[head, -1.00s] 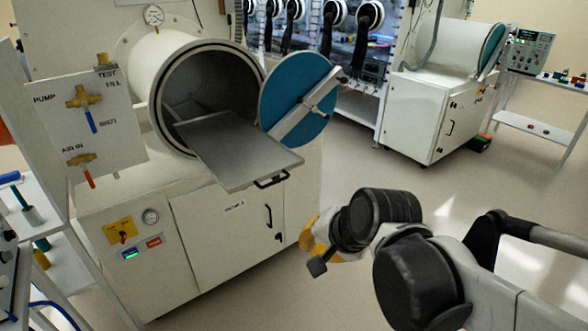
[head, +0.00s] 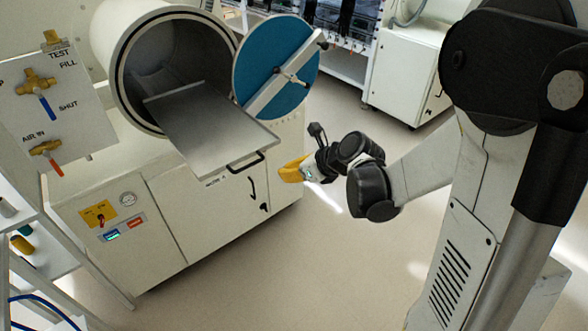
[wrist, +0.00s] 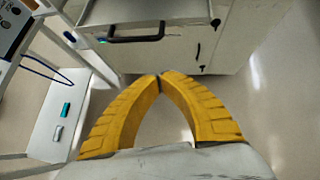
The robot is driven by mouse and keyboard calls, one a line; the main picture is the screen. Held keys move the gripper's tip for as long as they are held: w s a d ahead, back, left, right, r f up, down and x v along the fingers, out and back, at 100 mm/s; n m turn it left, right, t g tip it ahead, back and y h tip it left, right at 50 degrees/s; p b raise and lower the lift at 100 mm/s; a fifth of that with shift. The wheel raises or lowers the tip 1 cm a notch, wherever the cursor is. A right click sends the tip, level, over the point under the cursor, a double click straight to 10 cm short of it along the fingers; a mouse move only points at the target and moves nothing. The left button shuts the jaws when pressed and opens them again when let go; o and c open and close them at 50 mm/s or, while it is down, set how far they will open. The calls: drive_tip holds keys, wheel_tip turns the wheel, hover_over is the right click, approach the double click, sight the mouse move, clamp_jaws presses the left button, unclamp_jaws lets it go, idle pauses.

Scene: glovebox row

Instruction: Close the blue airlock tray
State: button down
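The airlock's grey metal tray (head: 215,125) sticks out of the open round chamber, with a black handle (head: 246,162) on its front edge. The blue round door (head: 275,65) stands swung open to the right of the tray. My gripper (head: 281,172) has yellow fingers and is to the right of the handle in the head view, apart from it. In the wrist view the finger tips (wrist: 160,76) meet with nothing between them. The tray's handle (wrist: 135,38) is beyond the tips there, and the tray's front part (wrist: 180,9) shows at the top edge.
The white cabinet (head: 200,200) stands under the chamber. A valve panel (head: 45,105) is left of the chamber, and a white shelf rack (head: 55,255) is at the lower left. Floor to the cabinet's right is clear.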

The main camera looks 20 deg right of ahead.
drive_tip(key=w+a+f+b, duration=0.1)
drive_tip(key=w+a, duration=0.2)
drive_tip(key=w, duration=0.2)
drive_tip(key=shift+w+a+f, duration=0.15)
drive_tip(key=shift+w+f, duration=0.05)
drive_tip(key=shift+w, duration=0.15)
